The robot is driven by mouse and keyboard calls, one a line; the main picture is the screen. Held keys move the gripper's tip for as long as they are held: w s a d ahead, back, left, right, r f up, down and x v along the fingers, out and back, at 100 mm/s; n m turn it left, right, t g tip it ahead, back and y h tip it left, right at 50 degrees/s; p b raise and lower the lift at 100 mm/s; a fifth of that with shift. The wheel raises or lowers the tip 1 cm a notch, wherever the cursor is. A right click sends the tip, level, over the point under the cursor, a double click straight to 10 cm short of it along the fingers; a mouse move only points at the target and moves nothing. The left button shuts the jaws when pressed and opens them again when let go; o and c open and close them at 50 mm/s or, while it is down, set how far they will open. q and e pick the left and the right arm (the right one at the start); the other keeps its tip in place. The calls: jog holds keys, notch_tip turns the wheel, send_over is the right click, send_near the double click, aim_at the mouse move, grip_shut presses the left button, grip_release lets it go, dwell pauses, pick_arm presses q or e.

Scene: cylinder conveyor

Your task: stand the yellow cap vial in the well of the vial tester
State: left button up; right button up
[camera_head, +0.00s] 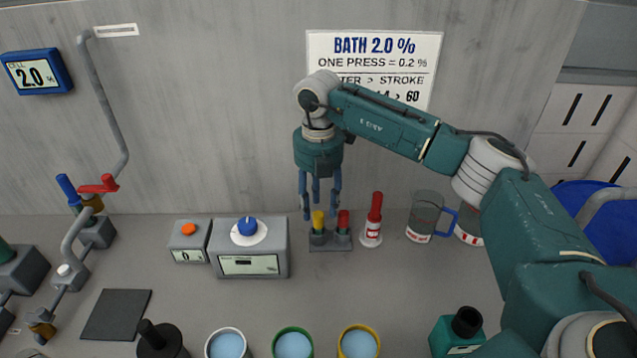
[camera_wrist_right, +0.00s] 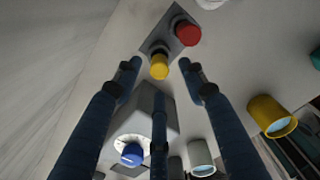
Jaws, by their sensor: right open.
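The yellow cap vial (camera_head: 318,221) stands upright in a small dark grey rack (camera_head: 330,245), beside a red cap vial (camera_head: 343,221). My right gripper (camera_head: 320,207) is open, pointing down just above the yellow cap. In the right wrist view the yellow cap (camera_wrist_right: 159,69) lies between its spread fingers, and the red cap (camera_wrist_right: 187,34) is farther off. A grey box with a blue knob (camera_head: 247,227) on a white disc and a display stands left of the rack. It may be the vial tester; I cannot make out a well. My left gripper is not in view.
A smaller box with an orange button (camera_head: 189,229) stands left of the knob box. Several cups, including a green-rimmed one (camera_head: 293,341), line the front. The counter between is clear.

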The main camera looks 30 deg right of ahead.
aim_at(319, 214)
notch_tip(319, 214, down, 4)
jog(key=shift+r+p, duration=0.1)
jog(key=shift+p, duration=0.2)
jog(key=shift+c, duration=0.5)
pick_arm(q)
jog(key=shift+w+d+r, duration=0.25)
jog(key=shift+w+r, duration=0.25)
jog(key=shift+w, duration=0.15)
pick_arm(e)
jog(key=c, duration=0.9)
grip_shut()
